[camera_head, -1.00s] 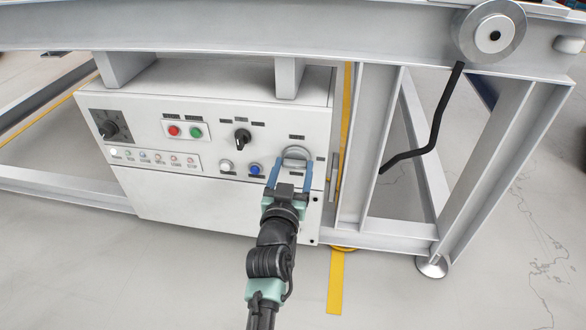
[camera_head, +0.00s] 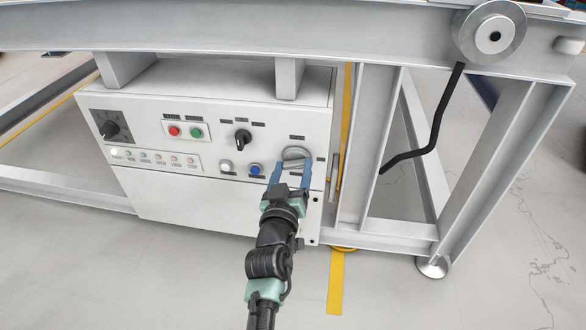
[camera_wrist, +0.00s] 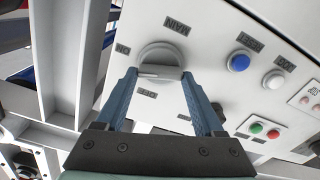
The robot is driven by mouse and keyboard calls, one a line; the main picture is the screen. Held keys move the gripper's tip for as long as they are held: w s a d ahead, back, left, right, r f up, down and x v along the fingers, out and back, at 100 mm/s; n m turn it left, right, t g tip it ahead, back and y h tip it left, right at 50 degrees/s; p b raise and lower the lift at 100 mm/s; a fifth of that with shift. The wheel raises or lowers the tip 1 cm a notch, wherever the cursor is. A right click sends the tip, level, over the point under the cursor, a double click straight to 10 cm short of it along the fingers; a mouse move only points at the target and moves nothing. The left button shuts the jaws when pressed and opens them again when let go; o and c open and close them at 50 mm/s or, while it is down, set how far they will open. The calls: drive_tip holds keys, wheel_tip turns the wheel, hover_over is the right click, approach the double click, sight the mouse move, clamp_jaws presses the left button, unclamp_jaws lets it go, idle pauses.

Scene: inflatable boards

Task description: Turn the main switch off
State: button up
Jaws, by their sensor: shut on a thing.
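The main switch is a grey round knob (camera_head: 297,153) at the right of the white control panel's face. It also shows in the wrist view (camera_wrist: 159,57), under the label MAIN, with a raised grip bar. My gripper (camera_head: 292,168) has its two blue fingers on either side of the knob. In the wrist view my gripper (camera_wrist: 159,76) is shut on the knob's grip, one fingertip at each end.
The panel also carries a blue button (camera_head: 255,169), a white button (camera_head: 226,166), a black selector (camera_head: 242,137), red (camera_head: 174,131) and green (camera_head: 196,132) buttons, and a black rotary switch (camera_head: 109,128). A steel frame beam (camera_head: 230,30) runs above; a frame post (camera_head: 376,140) stands to the right.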

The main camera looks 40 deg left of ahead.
drive_tip(key=n, duration=0.3)
drive_tip(key=shift+n, duration=0.4)
drive_tip(key=n, duration=0.3)
drive_tip(key=shift+s+a+f+n, duration=0.1)
drive_tip(key=shift+n, duration=0.2)
drive_tip(key=n+p, duration=0.1)
drive_tip(key=n, duration=0.2)
drive_tip(key=shift+f+n, duration=0.1)
drive_tip(key=shift+n, duration=1.8)
drive_tip(key=shift+f+n, duration=0.1)
drive_tip(key=shift+n, duration=0.2)
drive_tip(key=o, duration=1.4)
drive_tip(key=shift+s, duration=0.1)
drive_tip(key=p+v, duration=0.3)
drive_tip(key=v, duration=0.9)
drive_tip(key=shift+s+d, duration=0.25)
drive_tip(key=shift+s, duration=0.05)
